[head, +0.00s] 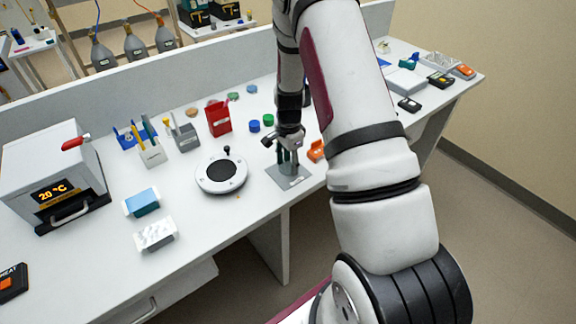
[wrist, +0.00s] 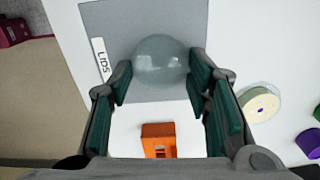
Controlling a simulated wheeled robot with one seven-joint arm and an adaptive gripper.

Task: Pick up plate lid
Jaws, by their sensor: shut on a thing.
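The plate lid (wrist: 160,62) is a clear, greyish round piece at the tips of my gripper (wrist: 160,84) in the wrist view. The dark green finger pads stand on either side of its near part, and the gripper is shut on it. The lid is over a grey mat (wrist: 118,25) with a white "LIDS" label (wrist: 102,60). I cannot tell whether it touches the mat. In the head view my gripper (head: 288,155) points down over the same mat (head: 284,182), and the lid cannot be made out there.
An orange block (wrist: 158,139) lies close to the mat, near the fingers. A round white device (head: 206,181) with a dark disc stands left of the mat. A red holder (head: 219,121) and blue and green caps (head: 255,126) are behind. The bench's front edge is close.

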